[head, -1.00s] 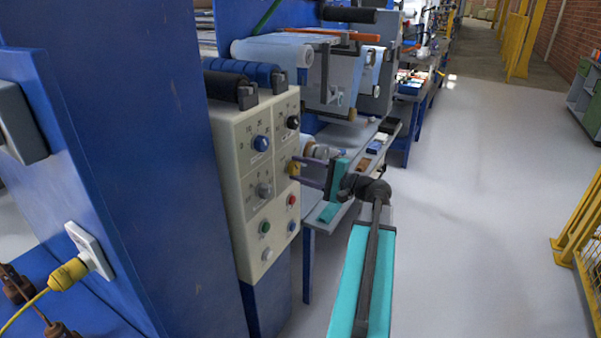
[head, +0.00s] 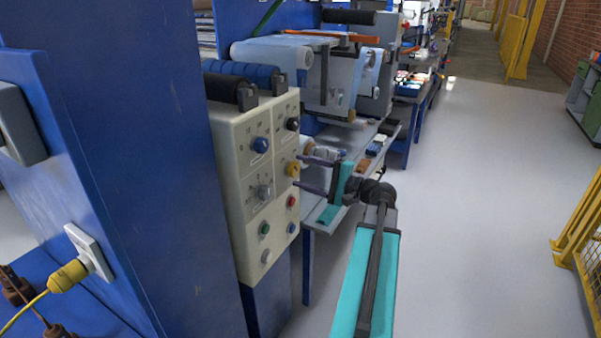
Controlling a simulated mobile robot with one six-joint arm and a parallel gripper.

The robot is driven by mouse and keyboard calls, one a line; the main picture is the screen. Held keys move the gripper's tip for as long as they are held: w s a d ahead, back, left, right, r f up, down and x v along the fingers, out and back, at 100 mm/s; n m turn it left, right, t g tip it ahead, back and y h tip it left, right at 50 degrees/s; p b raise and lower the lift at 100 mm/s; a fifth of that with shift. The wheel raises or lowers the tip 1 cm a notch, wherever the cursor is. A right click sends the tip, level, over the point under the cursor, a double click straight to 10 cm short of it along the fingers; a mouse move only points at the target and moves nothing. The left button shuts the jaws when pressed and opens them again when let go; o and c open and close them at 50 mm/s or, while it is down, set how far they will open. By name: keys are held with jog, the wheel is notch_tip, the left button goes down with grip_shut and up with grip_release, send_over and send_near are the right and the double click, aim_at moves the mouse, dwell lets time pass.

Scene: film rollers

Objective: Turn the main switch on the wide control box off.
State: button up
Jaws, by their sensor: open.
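The wide control box (head: 233,155) is cream-coloured and stands at the left of centre, its panel facing right. One finger is above the other. Whether they touch the knob cannot be told.
A machine with film rollers (head: 272,54) and a grey shelf (head: 370,165) with small items stands behind my gripper. A blue upright panel (head: 140,150) fills the left, with a yellow plug (head: 68,275) in front. The grey floor (head: 480,210) at the right is clear up to a yellow fence (head: 580,215).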

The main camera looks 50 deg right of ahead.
jog(key=v, duration=1.2)
jog(key=shift+s, duration=0.2)
